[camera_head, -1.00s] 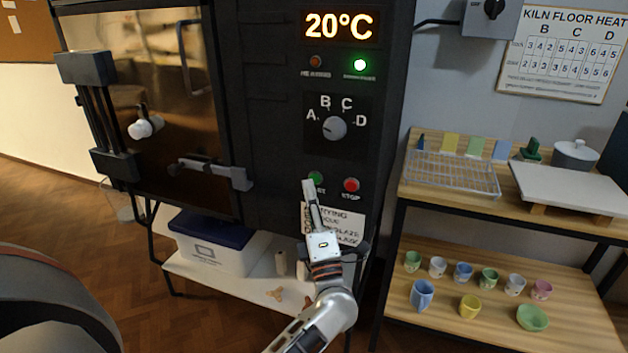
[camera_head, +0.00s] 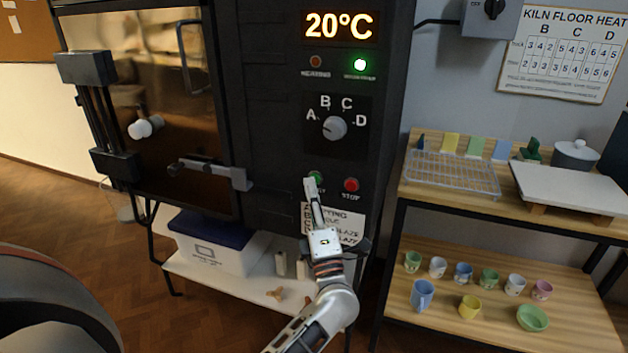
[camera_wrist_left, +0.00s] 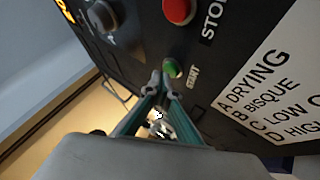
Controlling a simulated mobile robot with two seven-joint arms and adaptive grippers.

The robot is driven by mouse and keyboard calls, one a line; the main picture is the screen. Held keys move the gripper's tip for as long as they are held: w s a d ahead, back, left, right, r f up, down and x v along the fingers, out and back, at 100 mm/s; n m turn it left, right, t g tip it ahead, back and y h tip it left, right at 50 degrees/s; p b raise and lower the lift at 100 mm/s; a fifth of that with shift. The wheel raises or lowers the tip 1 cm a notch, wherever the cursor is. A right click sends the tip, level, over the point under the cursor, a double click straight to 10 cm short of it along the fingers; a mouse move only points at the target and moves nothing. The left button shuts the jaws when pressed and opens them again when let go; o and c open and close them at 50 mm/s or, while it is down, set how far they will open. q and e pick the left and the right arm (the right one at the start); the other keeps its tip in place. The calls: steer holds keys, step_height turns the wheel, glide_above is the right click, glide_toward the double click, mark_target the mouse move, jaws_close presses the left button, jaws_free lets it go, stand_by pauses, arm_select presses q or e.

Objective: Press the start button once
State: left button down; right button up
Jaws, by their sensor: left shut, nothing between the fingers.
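The green start button (camera_head: 316,177) is on the dark kiln control panel, left of the red stop button (camera_head: 351,185). My left gripper (camera_head: 311,184) is shut and empty, its fingertips at the lower left of the start button and partly covering it. In the left wrist view the start button (camera_wrist_left: 172,69) shows just beyond the closed fingertips (camera_wrist_left: 161,85); I cannot tell if they touch it. The red stop button (camera_wrist_left: 178,10) is above it there. The selector knob (camera_head: 334,128) is higher on the panel. My right gripper is not in view.
The display (camera_head: 340,26) reads 20°C, and a green lamp (camera_head: 360,64) is lit beside a dull heating lamp (camera_head: 316,62). The kiln door handle (camera_head: 215,174) sticks out at left. A wooden shelf (camera_head: 565,262) with cups stands at right.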

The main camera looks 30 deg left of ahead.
arm_select(q)
steer(key=shift+w+a, duration=0.1)
steer(key=shift+w, duration=0.3)
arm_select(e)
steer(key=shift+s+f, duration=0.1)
arm_select(q)
steer(key=shift+s, duration=0.2)
stand_by(0.5)
steer(key=shift+s+d, duration=0.25)
steer(key=shift+s, duration=0.45)
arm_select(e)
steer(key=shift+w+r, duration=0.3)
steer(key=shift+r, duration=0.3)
arm_select(q)
steer(key=shift+p, duration=0.3)
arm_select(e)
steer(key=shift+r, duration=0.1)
arm_select(q)
steer(key=s, duration=0.2)
steer(key=s+d+p, duration=0.1)
steer(key=s, duration=0.2)
steer(key=shift+d+p, duration=0.1)
steer(key=shift+p, duration=0.2)
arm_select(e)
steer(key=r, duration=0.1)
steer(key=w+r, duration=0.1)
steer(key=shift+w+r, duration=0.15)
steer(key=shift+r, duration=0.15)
arm_select(q)
steer(key=shift+w, duration=0.1)
